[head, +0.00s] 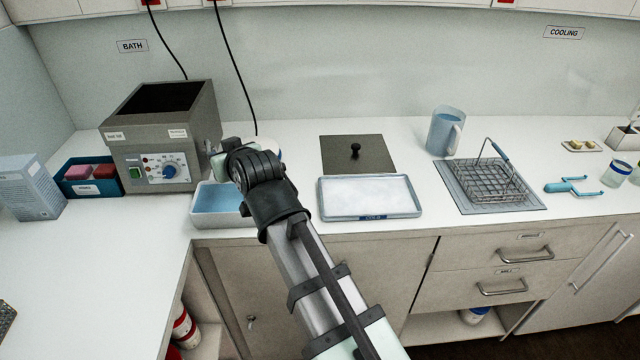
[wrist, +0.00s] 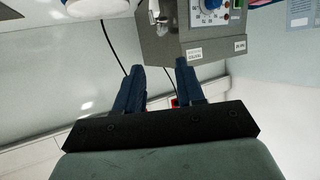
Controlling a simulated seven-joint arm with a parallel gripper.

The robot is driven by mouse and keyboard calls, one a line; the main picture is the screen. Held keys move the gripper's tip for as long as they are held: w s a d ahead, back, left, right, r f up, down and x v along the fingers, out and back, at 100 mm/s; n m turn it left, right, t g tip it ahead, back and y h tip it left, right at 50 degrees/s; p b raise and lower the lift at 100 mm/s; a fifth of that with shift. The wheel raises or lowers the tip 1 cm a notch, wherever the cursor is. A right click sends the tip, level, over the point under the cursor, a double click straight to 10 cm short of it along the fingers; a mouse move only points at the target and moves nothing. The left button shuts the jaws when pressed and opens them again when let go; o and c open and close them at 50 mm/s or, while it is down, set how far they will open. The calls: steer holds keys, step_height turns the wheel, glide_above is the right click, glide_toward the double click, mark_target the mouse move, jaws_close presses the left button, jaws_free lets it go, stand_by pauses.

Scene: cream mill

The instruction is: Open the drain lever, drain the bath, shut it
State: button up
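The bath (head: 207,115) is a grey box with an open dark top and a front panel with a dial. A white tub (head: 225,216) with blue liquid stands below that side, partly behind my arm. My gripper is open and empty in the wrist view (wrist: 159,66), its blue fingers apart near the bath's side. In the head view my wrist hides the fingers.
A blue bin (head: 68,190) and a box (head: 30,188) stand left of the bath. A grey lid (head: 335,155), a white-filled tray (head: 370,213), a jug (head: 440,132) and a wire basket (head: 485,182) are to the right. Cables hang behind the arm.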

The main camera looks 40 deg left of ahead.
steer(key=f+m, duration=0.1)
steer(key=d+f+m+g+h, duration=0.1)
steer(key=f+m, duration=0.1)
steer(key=s+d+f+m+h, duration=0.1)
steer(key=shift+s+d+f+m, duration=0.1)
steer(key=shift+d+f+m, duration=0.05)
steer(key=shift+f+m, duration=0.15)
steer(key=shift+w+d+f+m+g+h, duration=0.3)
steer(key=shift+w+d+f+m+h, duration=0.3)
steer(key=shift+f, duration=0.25)
steer(key=w+d+f+m, duration=0.1)
steer(key=w+d, duration=0.1)
steer(key=w, duration=0.3)
steer(key=w+d+f+m+t+h, duration=0.1)
steer(key=w+d+f, duration=0.1)
steer(key=w, duration=0.3)
steer(key=w+d+f, duration=0.2)
steer(key=w+d, duration=0.1)
steer(key=w, duration=0.2)
steer(key=shift+w+d+m+h, duration=0.2)
steer(key=shift+d+m+h, duration=0.1)
steer(key=shift+m+h, duration=0.1)
steer(key=shift+w+d+f+t, duration=0.2)
steer(key=shift+w+d+t, duration=0.15)
steer(key=shift+w, duration=0.25)
steer(key=shift+c, duration=0.2)
